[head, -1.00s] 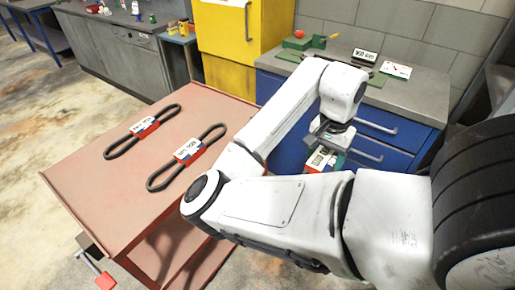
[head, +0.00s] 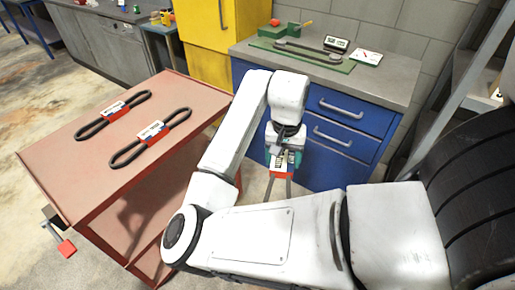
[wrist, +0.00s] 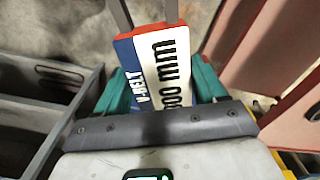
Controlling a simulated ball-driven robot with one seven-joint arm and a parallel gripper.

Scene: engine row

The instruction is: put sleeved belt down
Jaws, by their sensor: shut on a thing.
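My gripper (head: 284,157) is shut on a sleeved belt, its teal fingers on either side of the red, white and blue sleeve (head: 283,168). In the head view it hangs in front of the blue drawers, and dark belt strands show below the sleeve. Most of the held belt is hidden. Two other sleeved belts, a left one (head: 113,110) and a right one (head: 151,132), lie side by side on the red cart (head: 62,160).
A grey-topped bench (head: 385,88) with blue drawers (head: 342,138) stands behind my gripper. On it are a green board (head: 318,64) with a grey linked piece, a small display (head: 336,44) and a white card (head: 366,57). The cart's front right top is bare.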

